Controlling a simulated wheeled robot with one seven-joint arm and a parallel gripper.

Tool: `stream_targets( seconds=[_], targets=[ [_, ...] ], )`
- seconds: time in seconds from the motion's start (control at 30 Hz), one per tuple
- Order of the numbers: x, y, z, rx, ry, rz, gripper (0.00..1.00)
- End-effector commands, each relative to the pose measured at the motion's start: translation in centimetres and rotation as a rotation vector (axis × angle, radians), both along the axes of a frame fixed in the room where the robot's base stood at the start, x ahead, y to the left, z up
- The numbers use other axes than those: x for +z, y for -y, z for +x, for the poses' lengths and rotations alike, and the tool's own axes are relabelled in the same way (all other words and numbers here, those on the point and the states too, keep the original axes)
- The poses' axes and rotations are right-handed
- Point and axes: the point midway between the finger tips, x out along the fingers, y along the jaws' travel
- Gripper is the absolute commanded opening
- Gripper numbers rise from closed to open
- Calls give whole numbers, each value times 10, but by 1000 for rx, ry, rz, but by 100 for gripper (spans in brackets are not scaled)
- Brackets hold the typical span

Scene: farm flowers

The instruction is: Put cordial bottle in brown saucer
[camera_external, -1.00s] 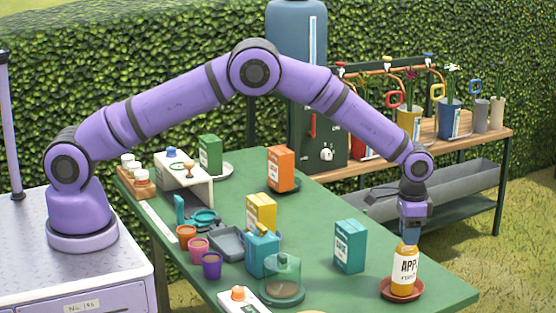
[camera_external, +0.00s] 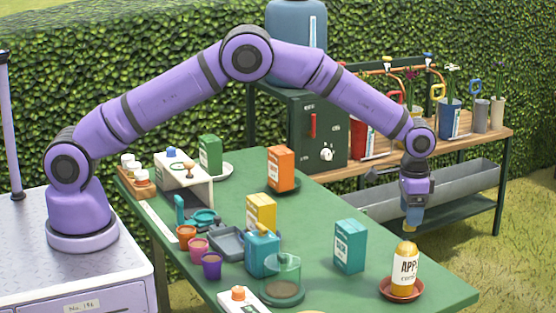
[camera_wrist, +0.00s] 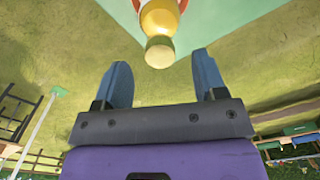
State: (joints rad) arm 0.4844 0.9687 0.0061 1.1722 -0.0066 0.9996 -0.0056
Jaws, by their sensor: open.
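The cordial bottle (camera_external: 405,269), amber with a white label and a yellow cap, stands upright in the reddish-brown saucer (camera_external: 417,294) at the table's right corner. My gripper (camera_external: 412,226) is open and empty above the bottle, with a clear gap between the fingertips and the cap. In the wrist view, the two blue fingers of my gripper (camera_wrist: 161,78) are spread apart. The bottle (camera_wrist: 159,22) shows beyond them, cap towards me, with part of the saucer's rim (camera_wrist: 136,5) behind it.
A teal box (camera_external: 349,247) stands left of the saucer on the green table (camera_external: 330,210). A clear glass container (camera_external: 283,280) and a teal can (camera_external: 262,254) stand further left. A rear bench (camera_external: 470,150) holds pots. Free table surface lies around the saucer.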

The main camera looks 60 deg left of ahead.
Motion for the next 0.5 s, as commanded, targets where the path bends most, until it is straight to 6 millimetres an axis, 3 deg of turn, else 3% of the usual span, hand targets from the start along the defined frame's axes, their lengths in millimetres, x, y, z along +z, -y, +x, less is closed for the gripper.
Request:
stream_targets(
  seconds=[0.2,0.5],
  targets=[
    [41,0,0,0,2,-1,65],
    [69,-4,-1,4,4,-2,65]
  ],
)
